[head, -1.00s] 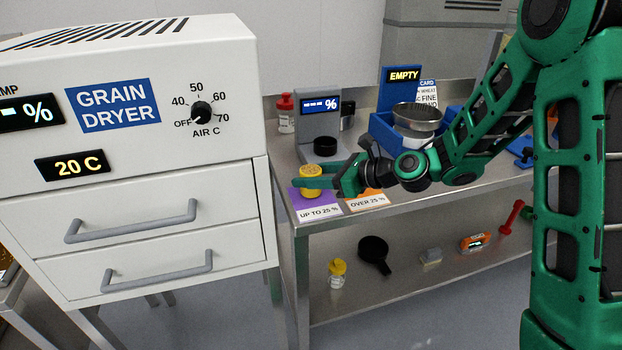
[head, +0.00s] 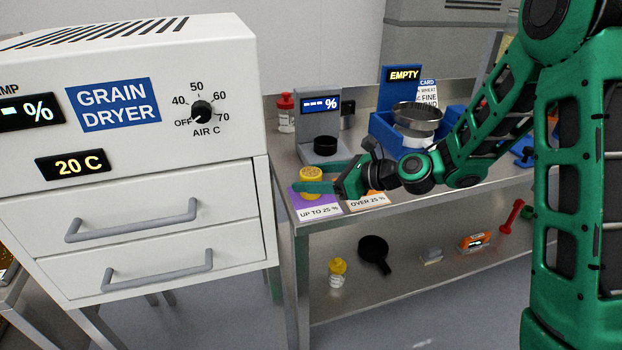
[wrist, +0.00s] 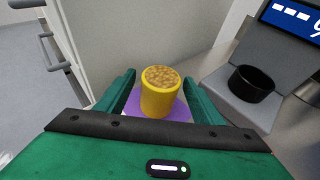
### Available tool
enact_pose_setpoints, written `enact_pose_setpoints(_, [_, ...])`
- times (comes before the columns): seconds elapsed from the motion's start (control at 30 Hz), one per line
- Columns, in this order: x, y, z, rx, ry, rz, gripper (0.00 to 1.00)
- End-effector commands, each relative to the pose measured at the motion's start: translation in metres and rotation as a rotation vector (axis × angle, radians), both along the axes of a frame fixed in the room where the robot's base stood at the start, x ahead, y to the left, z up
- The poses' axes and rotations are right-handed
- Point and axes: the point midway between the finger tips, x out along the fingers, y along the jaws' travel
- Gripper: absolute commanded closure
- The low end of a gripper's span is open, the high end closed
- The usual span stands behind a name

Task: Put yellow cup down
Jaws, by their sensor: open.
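The yellow cup (wrist: 159,98) is full of tan grain and stands upright on the purple "UP TO 25 %" mat (head: 308,204), at the left end of the steel bench. The head view also shows the cup (head: 311,176), partly behind a green finger. My gripper (head: 322,178) reaches in from the right, low over the mat. Its fingers (wrist: 160,90) are spread, one on each side of the cup. The wrist view shows a gap between the cup and each finger.
The orange "OVER 25 %" mat (head: 366,201) lies to the right. The moisture meter (head: 320,125) with its black cup (head: 325,145) stands behind. The grain dryer (head: 130,150) is close on the left. A blue tray (head: 385,130) and a red-capped bottle (head: 286,112) stand further back.

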Motion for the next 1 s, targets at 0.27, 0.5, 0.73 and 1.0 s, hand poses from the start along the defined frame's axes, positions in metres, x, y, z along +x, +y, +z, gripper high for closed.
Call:
enact_pose_setpoints(0.27, [-0.022, -0.045, 0.019, 0.001, -0.001, -0.006, 0.39])
enact_pose_setpoints(0.5, [-0.041, -0.079, 0.032, 0.001, 0.0, -0.005, 0.39])
enact_pose_setpoints(0.73, [-0.049, -0.093, 0.038, 0.0, 0.001, -0.004, 0.39])
enact_pose_setpoints(1.0, [-0.051, -0.095, 0.038, -0.008, -0.005, 0.001, 0.39])
